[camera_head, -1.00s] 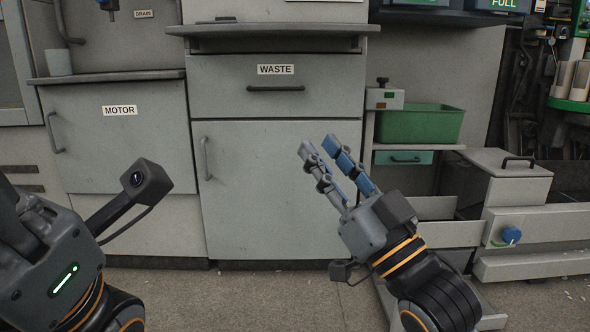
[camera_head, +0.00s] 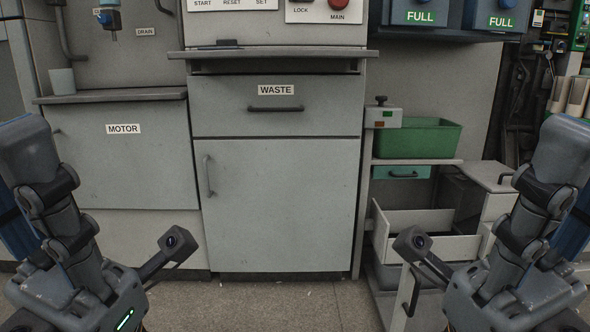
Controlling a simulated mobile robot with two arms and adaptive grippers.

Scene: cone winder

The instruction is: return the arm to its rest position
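My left gripper (camera_head: 30,140) stands at the left edge of the head view, close to the camera, with its fingers pointing up. My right gripper (camera_head: 565,140) stands at the right edge in a mirrored pose, fingers also up. In each I see one grey finger clearly with a blue part beside it at the picture's edge. The other finger is hidden or cut off, so I cannot tell the opening. I see no object in either gripper.
The cabinet has a WASTE drawer (camera_head: 310,108) and a door (camera_head: 290,200) below it, both shut. The MOTOR panel (camera_head: 120,165) is at left. A green bin (camera_head: 420,138) sits on a shelf at right, above an open drawer (camera_head: 425,247). Floor (camera_head: 270,305) shows between my arms.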

